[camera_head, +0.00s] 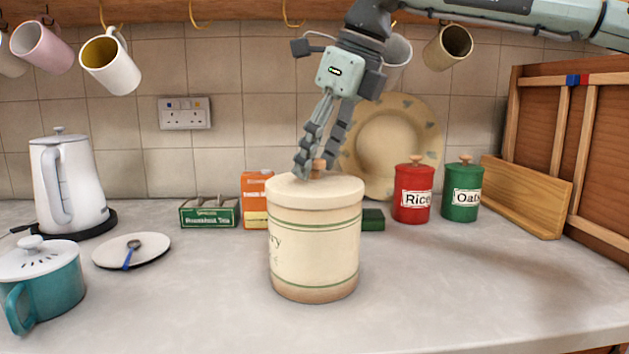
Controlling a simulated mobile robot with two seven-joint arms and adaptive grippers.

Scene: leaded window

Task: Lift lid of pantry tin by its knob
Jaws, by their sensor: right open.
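The pantry tin (315,250) is a large cream cylinder with green bands, upright on the grey worktop in the middle of the head view. Its cream lid (290,189) sits on top. The small wooden knob (319,165) shows at the lid's middle, partly hidden by the fingers. My right gripper (310,171) comes down from above with its fingers open, the tips at the knob. I cannot tell whether the fingers touch the knob. My left gripper is not in view.
A green tea box (209,212) and an orange carton (256,199) stand behind left. Red (411,205) and green (461,207) canisters stand right, near a leaning plate (392,140). A kettle (68,185), saucer (110,252) and teal pot (50,286) are left. Mugs hang above. The front right worktop is clear.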

